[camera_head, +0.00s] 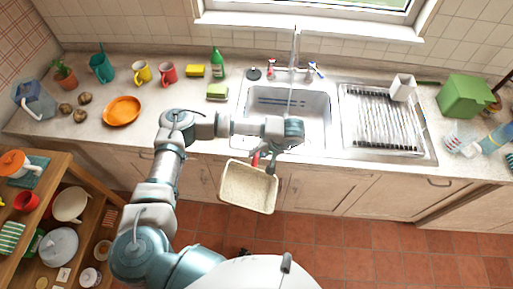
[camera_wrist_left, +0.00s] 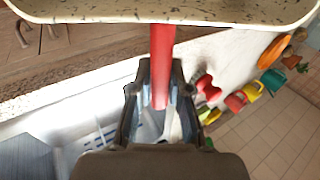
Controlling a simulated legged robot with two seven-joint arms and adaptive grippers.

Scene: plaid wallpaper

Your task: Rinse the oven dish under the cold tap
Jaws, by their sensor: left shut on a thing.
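The oven dish (camera_head: 249,188) is cream, rectangular and speckled with dark marks, with a red handle. My left gripper (camera_head: 264,160) is shut on the red handle (camera_wrist_left: 162,50), and the dish (camera_wrist_left: 160,10) hangs in front of the counter edge, above the floor. The sink basin (camera_head: 300,130) lies just behind my left wrist, which covers part of it. Behind the basin stands the tap (camera_head: 292,70), with a red knob (camera_head: 272,67) on its left and a blue knob (camera_head: 313,70) on its right. My right gripper is not in view.
A ribbed drainer (camera_head: 380,125) with a white cup (camera_head: 403,87) is right of the sink. A sponge (camera_head: 217,92) and green bottle (camera_head: 217,63) stand left of it. An orange plate (camera_head: 122,111) lies farther left. A wooden shelf unit (camera_head: 75,165) stands at the lower left.

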